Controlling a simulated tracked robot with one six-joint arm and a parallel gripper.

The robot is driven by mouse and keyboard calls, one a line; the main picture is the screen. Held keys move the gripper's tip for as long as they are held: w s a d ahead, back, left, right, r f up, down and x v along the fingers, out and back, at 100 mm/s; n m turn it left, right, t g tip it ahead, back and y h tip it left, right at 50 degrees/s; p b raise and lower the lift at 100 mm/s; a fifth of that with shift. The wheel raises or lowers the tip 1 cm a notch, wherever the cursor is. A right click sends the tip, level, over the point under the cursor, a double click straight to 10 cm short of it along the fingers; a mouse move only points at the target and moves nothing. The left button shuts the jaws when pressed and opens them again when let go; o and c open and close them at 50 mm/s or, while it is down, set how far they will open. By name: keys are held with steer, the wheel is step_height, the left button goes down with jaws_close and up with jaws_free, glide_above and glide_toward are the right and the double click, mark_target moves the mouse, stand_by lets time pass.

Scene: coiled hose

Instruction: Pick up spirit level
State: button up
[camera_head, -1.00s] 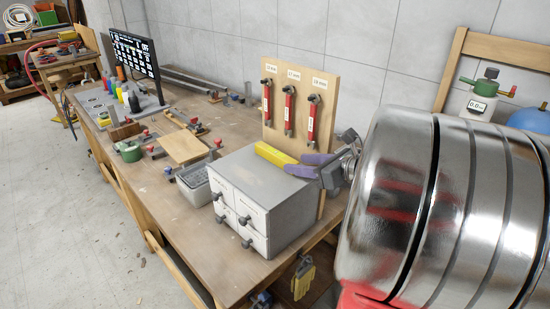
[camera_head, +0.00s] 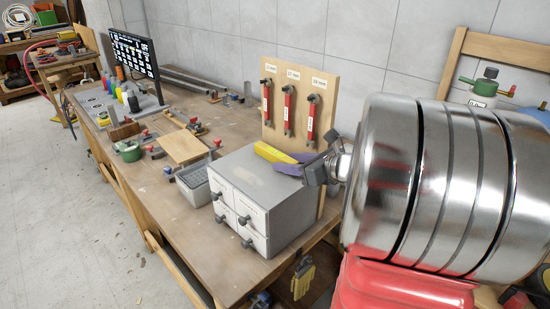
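The spirit level, a yellow bar (camera_head: 270,152), lies on top of the grey drawer cabinet (camera_head: 250,185), near its back edge. My gripper (camera_head: 292,163) has purple fingers and reaches in from the right. The fingers are at the right end of the yellow bar, one on its far side and one on its near side. The bar's right end is partly hidden between them. I cannot tell whether the fingers press on the bar or stand a little apart from it. The bar appears to rest on the cabinet top.
A wooden board with red wrenches (camera_head: 288,110) stands right behind the cabinet. A grey bin (camera_head: 193,184) stands left of the cabinet. Several tools and a wooden block (camera_head: 184,147) lie farther along the workbench (camera_head: 150,190). My shiny arm covers the right side.

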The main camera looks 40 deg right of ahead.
jaws_close()
stand_by(0.3)
steer(key=shift+a+r, duration=0.3)
steer(key=shift+r, duration=0.35)
step_height(320, 180, up, 6)
steer(key=shift+f, duration=0.15)
steer(key=s+a, duration=0.2)
steer(key=a, duration=1.7)
steer(key=shift+s+a, duration=0.15)
steer(key=shift+s, duration=0.2)
